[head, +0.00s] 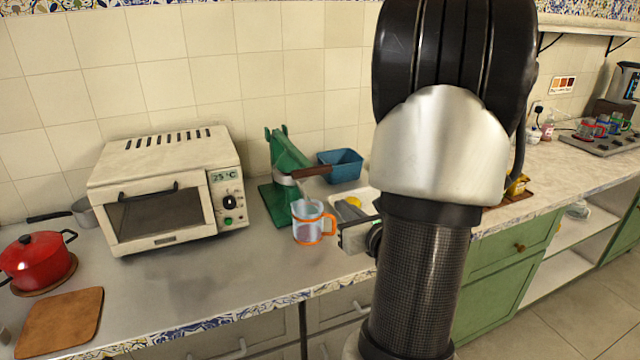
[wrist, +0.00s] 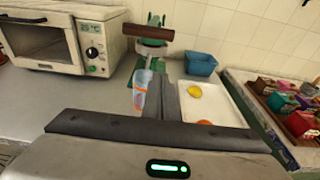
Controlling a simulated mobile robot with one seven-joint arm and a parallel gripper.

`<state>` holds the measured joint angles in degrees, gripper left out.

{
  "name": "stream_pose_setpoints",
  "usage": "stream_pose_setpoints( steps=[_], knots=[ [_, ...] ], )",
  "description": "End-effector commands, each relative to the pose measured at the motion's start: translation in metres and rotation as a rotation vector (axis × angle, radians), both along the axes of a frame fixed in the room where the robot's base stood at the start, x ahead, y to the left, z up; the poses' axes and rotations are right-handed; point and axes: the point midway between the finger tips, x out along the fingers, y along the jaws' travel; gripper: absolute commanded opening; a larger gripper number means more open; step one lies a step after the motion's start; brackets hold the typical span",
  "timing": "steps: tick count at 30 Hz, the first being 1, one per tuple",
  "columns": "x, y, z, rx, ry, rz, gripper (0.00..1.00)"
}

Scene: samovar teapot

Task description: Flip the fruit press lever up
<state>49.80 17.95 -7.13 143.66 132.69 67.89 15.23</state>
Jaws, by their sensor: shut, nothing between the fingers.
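The green fruit press (head: 290,157) stands on the counter against the tiled wall, right of the oven. Its lever, with a brown handle (head: 312,171), sticks out to the right, roughly level. In the wrist view the lever handle (wrist: 147,32) lies across the top, beyond my fingers, and hides part of the press (wrist: 154,19). A clear cup with an orange handle (head: 308,222) stands in front of the press. My gripper (head: 342,230) is shut and empty, right of the cup and lower than the lever, apart from it. Its fingers (wrist: 167,80) also show in the wrist view.
A white oven (head: 160,190) stands left of the press. A blue container (head: 341,165) stands behind, right of the press. A white tray (wrist: 218,98) holds a yellow fruit (wrist: 194,91). A red pot (head: 35,260) and a wooden board (head: 60,322) are far left. The counter before the oven is clear.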

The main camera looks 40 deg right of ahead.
Motion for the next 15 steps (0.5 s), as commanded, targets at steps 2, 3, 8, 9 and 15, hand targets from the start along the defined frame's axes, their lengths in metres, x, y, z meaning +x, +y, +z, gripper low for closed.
stream_pose_setpoints(
  steps=[2,3,8,9,15],
  knots=[
    [-0.001,-0.002,-0.001,0.002,-0.001,-0.009,0.0],
    [-0.001,-0.003,-0.001,0.002,-0.001,-0.009,0.0],
    [-0.001,-0.002,0.0,0.002,-0.001,-0.006,0.0],
    [-0.001,-0.002,0.0,0.002,-0.001,-0.006,0.0],
    [0.012,-0.005,-0.003,0.0,-0.002,-0.004,0.0]
  ],
)
